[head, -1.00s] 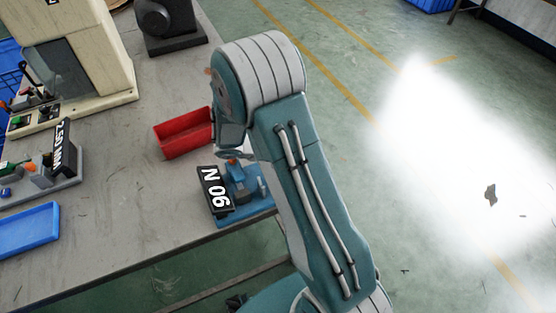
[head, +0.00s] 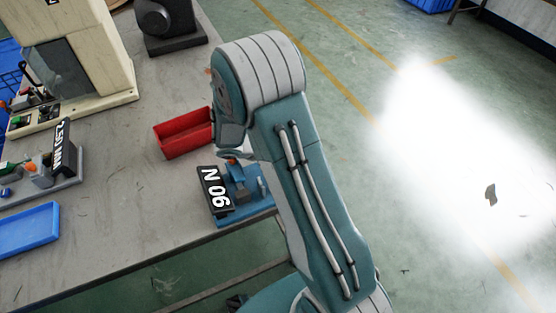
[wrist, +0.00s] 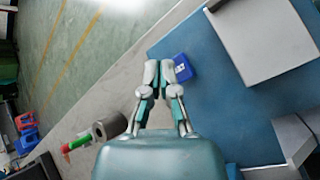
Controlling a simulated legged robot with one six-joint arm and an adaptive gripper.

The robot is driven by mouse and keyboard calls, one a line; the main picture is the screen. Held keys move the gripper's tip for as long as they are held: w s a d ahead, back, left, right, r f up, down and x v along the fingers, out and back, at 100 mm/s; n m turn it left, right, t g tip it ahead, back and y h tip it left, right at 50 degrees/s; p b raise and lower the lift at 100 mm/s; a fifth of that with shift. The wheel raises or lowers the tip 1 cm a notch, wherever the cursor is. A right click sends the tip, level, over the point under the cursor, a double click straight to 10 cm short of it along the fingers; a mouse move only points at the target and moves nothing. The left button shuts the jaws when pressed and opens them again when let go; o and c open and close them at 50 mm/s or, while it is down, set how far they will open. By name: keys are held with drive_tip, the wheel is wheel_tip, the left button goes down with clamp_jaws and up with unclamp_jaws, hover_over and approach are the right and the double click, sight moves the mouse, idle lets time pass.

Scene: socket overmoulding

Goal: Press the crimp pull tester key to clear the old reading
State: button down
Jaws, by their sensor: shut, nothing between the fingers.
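The crimp pull tester (head: 222,216) is a blue device on the bench's near right corner. Its black display (head: 214,190) shows white characters, upside down in the head view, that seem to read 90 N. In the wrist view its blue base plate (wrist: 215,105) fills the right side. A small blue key (wrist: 184,67) with a white mark sits at the plate's edge. My gripper (wrist: 159,76) is shut and empty, its fingertips right beside the key's left side. I cannot tell whether they touch it. In the head view my arm hides the gripper.
A red bin (head: 183,134) stands behind the tester on the grey bench (head: 125,205). A blue tray (head: 27,230) and a second device with a display (head: 62,147) lie left. A grey cylinder (wrist: 106,128) is left of my gripper in the wrist view. Open floor lies right.

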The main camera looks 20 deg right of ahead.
drive_tip(key=shift+f, duration=0.15)
drive_tip(key=shift+f, duration=0.25)
drive_tip(key=shift+f, duration=0.5)
idle(0.9)
drive_tip(key=shift+r, duration=0.95)
drive_tip(key=shift+r, duration=2.5)
